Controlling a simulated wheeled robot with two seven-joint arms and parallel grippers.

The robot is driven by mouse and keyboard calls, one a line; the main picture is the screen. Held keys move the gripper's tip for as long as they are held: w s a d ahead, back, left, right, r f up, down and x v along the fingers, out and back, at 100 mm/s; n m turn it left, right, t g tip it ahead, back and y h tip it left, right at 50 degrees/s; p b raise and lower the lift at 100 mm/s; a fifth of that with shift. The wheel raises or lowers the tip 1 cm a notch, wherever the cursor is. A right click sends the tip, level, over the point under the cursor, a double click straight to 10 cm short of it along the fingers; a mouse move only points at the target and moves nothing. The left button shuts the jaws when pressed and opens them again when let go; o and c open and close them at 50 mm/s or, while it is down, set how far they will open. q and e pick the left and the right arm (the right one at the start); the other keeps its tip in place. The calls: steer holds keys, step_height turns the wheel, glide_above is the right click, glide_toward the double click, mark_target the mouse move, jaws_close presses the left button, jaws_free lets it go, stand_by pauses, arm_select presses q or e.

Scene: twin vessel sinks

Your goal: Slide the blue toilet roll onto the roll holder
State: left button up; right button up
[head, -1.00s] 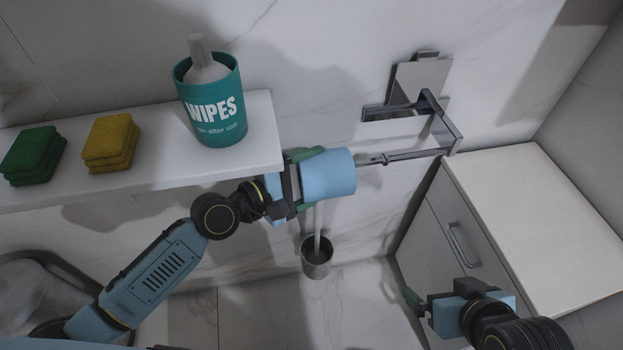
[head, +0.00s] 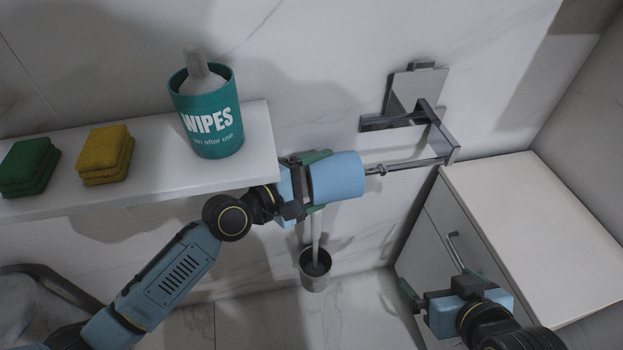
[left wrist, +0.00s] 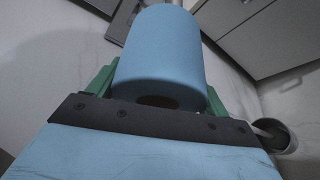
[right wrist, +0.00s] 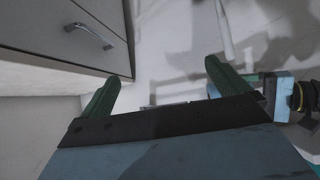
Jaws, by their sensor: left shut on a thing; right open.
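The blue toilet roll (head: 338,177) is held sideways in my left gripper (head: 318,180), whose green fingers are shut on it. The roll also fills the middle of the left wrist view (left wrist: 160,50), with a finger on each side. The roll holder (head: 415,164) is a metal bar fixed to the wall, its free end pointing left at the roll. In the head view the bar's tip meets the roll's right end; whether it is inside the core is hidden. My right gripper (head: 437,288) is open and empty, low in front of the cabinet; its fingers show apart in the right wrist view (right wrist: 160,85).
A toilet brush stands in a metal cup (head: 315,275) below. A white cabinet (head: 530,220) stands at the right.

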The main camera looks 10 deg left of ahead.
arm_select(q)
steer(key=shift+w+d, duration=0.25)
steer(key=shift+d, duration=0.5)
steer(key=shift+w+d, duration=0.25)
steer(key=shift+d, duration=0.5)
steer(key=shift+w+d+p, duration=0.15)
steer(key=shift+d+p, duration=0.05)
steer(key=shift+d, duration=0.35)
steer(key=shift+w+d+p, duration=0.15)
steer(key=shift+d, duration=0.35)
steer(key=shift+w+d, duration=0.2)
steer(key=shift+d, duration=0.35)
steer(key=shift+w+d, duration=0.2)
steer(key=shift+d, duration=0.35)
arm_select(e)
steer(key=shift+s+d+f+g+h, duration=0.15)
steer(key=shift+s+d+f+g, duration=0.3)
steer(key=shift+s, duration=0.3)
steer(key=shift+s+d+f+g+h, duration=0.2)
steer(key=shift+s+f+g, duration=0.35)
steer(key=shift+s, duration=0.2)
steer(key=shift+s+d+f+g+h, duration=0.15)
steer(key=shift+s+d+f+g, duration=0.25)
steer(key=shift+s+g, duration=0.3)
arm_select(q)
steer(key=o, duration=1)
arm_select(e)
steer(key=shift+s, duration=0.1)
